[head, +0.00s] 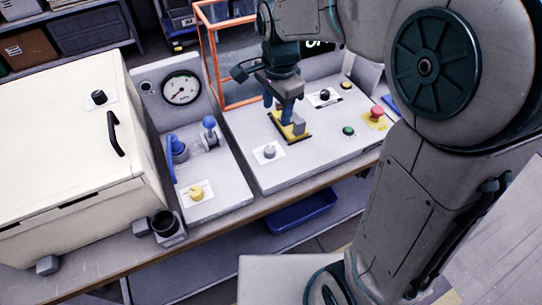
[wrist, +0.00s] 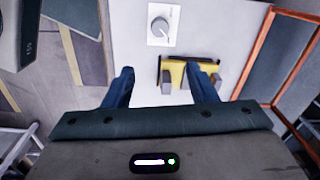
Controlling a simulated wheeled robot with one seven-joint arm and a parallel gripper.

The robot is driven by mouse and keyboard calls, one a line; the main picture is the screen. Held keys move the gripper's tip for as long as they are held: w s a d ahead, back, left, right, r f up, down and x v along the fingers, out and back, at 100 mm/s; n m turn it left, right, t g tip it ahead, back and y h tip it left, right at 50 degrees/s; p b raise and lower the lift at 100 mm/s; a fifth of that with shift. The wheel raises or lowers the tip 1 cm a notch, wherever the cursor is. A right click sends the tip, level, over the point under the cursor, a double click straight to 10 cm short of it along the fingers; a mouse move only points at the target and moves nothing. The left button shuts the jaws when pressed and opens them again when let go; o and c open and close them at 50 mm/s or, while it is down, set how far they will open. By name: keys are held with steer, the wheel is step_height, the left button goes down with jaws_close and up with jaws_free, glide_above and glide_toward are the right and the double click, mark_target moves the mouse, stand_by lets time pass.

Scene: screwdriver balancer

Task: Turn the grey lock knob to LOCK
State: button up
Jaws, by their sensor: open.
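The grey knob (head: 269,151) sits on a white label plate at the front left of the right-hand grey console. In the wrist view the knob (wrist: 160,25) is near the top, with a marker line on its face; the label's lettering is too small to read. My gripper (head: 284,112) is open, its blue fingers pointing down over a yellow and black fixture (head: 290,126) behind and to the right of the knob. In the wrist view my fingers (wrist: 158,70) are spread and apart from the knob, the right finger overlapping the fixture.
The console also carries a black knob (head: 325,95), a green button (head: 348,131) and a red button (head: 376,112) on yellow. An orange-framed screen (head: 232,60) stands behind. A panel with a gauge (head: 181,88) and a white cabinet (head: 70,150) are to the left.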

mark_target(270, 148)
steer(key=f, duration=0.4)
steer(key=a+f, duration=0.1)
steer(key=f, duration=0.9)
steer(key=shift+a+f, duration=0.2)
steer(key=shift+f, duration=0.05)
steer(key=c, duration=1)
